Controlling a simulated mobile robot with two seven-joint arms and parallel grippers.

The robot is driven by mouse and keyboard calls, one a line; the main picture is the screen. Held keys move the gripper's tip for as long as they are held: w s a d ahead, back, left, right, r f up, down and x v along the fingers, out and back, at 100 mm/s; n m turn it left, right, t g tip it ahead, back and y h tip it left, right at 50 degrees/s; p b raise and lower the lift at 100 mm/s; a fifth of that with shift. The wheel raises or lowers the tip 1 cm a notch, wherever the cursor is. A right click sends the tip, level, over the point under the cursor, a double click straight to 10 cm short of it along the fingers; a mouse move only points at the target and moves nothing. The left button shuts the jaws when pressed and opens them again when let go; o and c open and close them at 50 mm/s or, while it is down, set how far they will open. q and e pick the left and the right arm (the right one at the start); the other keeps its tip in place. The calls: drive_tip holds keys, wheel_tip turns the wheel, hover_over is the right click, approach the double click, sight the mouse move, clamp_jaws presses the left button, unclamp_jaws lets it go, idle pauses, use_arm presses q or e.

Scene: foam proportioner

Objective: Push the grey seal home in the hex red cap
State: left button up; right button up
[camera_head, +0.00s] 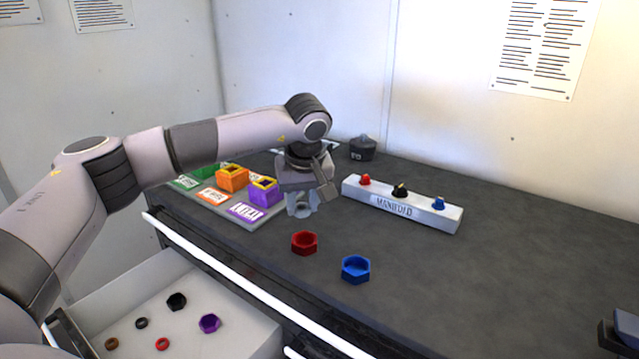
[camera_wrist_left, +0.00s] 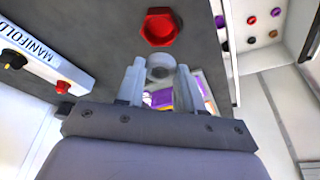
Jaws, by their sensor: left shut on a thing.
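The hex red cap (camera_head: 304,243) lies open side up on the dark bench, and its recess looks empty. It also shows in the left wrist view (camera_wrist_left: 160,27), just beyond the fingertips. My left gripper (camera_head: 302,208) is above the bench, behind the red cap in the head view and apart from it. In the wrist view its fingers (camera_wrist_left: 161,72) are shut on the grey seal (camera_wrist_left: 160,66), a ring held between the tips. A dark part at the right edge of the head view looks like my right gripper (camera_head: 620,335); its jaws cannot be made out.
A blue hex cap (camera_head: 356,270) lies right of the red one. The white manifold block (camera_head: 400,207) with three coloured knobs stands behind. A grey tray (camera_head: 222,212) with coloured blocks is at left. An open drawer (camera_head: 235,335) below holds several rings and caps.

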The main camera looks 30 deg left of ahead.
use_arm(q)
drive_tip(key=shift+w, duration=0.35)
drive_tip(key=shift+w+f, duration=0.1)
drive_tip(key=shift+s+f+b, duration=0.2)
drive_tip(key=shift+f+b, duration=0.05)
drive_tip(key=shift+b, duration=0.05)
drive_tip(key=shift+f, duration=0.3)
wheel_tip(320, 180, down, 3)
drive_tip(key=b, duration=0.3)
drive_tip(key=shift+f, duration=0.15)
drive_tip(key=shift+f+b, duration=0.6)
drive_tip(key=shift+f, duration=0.45)
